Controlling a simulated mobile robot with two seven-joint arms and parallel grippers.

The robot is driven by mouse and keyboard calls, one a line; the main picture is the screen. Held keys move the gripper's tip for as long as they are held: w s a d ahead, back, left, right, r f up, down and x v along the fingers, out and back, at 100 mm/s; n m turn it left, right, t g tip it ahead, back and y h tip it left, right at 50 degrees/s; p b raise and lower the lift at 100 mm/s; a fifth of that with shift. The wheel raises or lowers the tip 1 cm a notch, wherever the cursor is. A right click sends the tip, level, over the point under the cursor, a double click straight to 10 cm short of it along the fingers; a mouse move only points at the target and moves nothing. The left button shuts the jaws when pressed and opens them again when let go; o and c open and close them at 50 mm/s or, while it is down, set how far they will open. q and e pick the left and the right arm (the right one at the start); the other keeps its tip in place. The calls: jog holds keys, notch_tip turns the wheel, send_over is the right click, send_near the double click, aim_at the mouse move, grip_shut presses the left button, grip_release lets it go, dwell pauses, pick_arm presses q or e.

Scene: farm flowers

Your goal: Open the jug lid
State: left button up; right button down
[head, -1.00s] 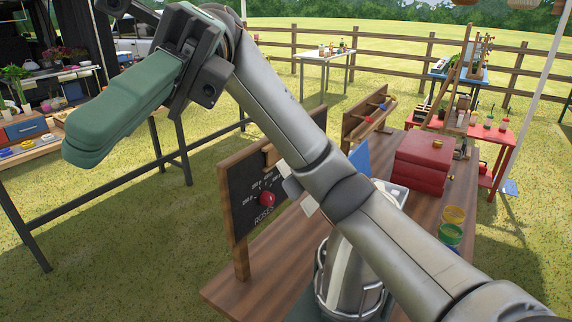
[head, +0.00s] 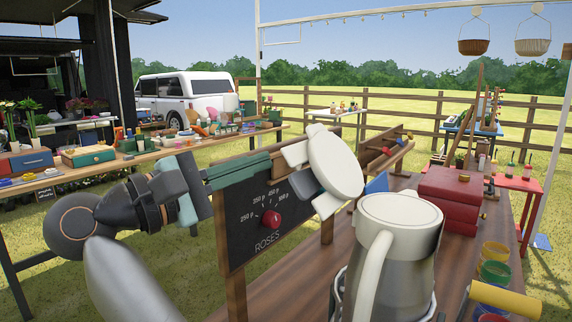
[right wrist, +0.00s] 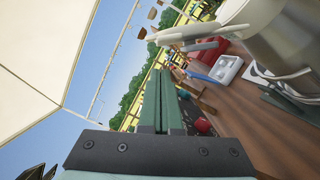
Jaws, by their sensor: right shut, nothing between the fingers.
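The jug (head: 395,270) is a silver can with a cream rim and a large cream handle (head: 372,270), upright on the wooden table. The disc also shows nearly edge-on in the right wrist view (right wrist: 190,33). My right gripper (head: 267,160) is shut and empty, its green fingers level across the chalkboard, tips just left of the disc. My left gripper is out of view.
The "ROSES" chalkboard (head: 250,222) with a red knob stands close below my right fingers. Red boxes (head: 450,200), colored rings (head: 495,262) and a yellow cylinder (head: 505,300) are to the jug's right. Open air lies above the jug.

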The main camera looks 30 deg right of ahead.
aim_at(334, 162)
jog(key=w+d+r, duration=0.1)
jog(key=d, duration=0.8)
jog(key=shift+r, duration=0.15)
jog(key=shift+w+d, duration=0.1)
